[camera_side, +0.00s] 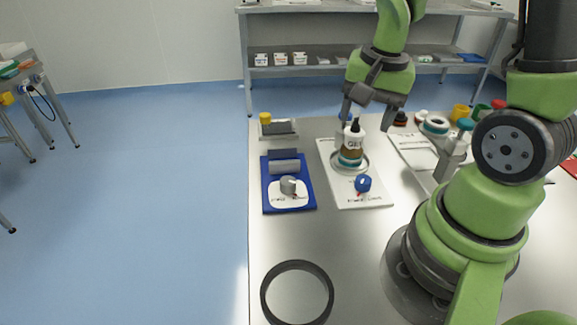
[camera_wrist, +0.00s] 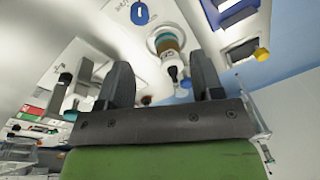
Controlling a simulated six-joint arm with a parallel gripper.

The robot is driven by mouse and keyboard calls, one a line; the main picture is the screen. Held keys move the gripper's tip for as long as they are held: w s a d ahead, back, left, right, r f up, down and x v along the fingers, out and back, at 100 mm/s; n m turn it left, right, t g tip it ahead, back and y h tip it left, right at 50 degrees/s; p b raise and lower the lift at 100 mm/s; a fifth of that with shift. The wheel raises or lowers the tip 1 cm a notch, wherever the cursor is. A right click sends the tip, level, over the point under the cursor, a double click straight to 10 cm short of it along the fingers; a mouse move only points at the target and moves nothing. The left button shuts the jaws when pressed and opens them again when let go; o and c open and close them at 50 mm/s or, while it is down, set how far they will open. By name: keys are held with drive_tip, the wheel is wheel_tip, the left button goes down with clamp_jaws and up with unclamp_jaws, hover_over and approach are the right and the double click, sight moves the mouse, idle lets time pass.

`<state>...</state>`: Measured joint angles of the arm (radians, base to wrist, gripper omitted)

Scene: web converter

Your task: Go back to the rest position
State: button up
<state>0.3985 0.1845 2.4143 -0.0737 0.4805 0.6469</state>
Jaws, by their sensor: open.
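My gripper (camera_side: 371,112) is above the table, just behind and to the right of a bottle. Its two dark fingers (camera_wrist: 163,88) are apart in the wrist view, with no object held between them. The bottle also shows in the wrist view (camera_wrist: 168,45), beyond the fingers.
A blue tray (camera_side: 268,195) with a grey part lies left of the white board. A dark ring (camera_side: 297,262) lies at the table's front left. The table (camera_side: 330,235) is clear between ring and boards.

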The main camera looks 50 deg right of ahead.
drive_tip(key=s+a+r+n+t+y, duration=0.1)
drive_tip(key=s+a+r+n+t, duration=0.2)
drive_tip(key=a+r+n, duration=0.2)
drive_tip(key=s+a+r+n+t+y, duration=0.1)
drive_tip(key=s+a+r+n+t, duration=0.1)
drive_tip(key=a+r, duration=0.4)
wheel_tip(320, 180, up, 3)
drive_tip(key=s+n, duration=0.1)
drive_tip(key=n, duration=0.1)
drive_tip(key=shift+n+t, duration=0.4)
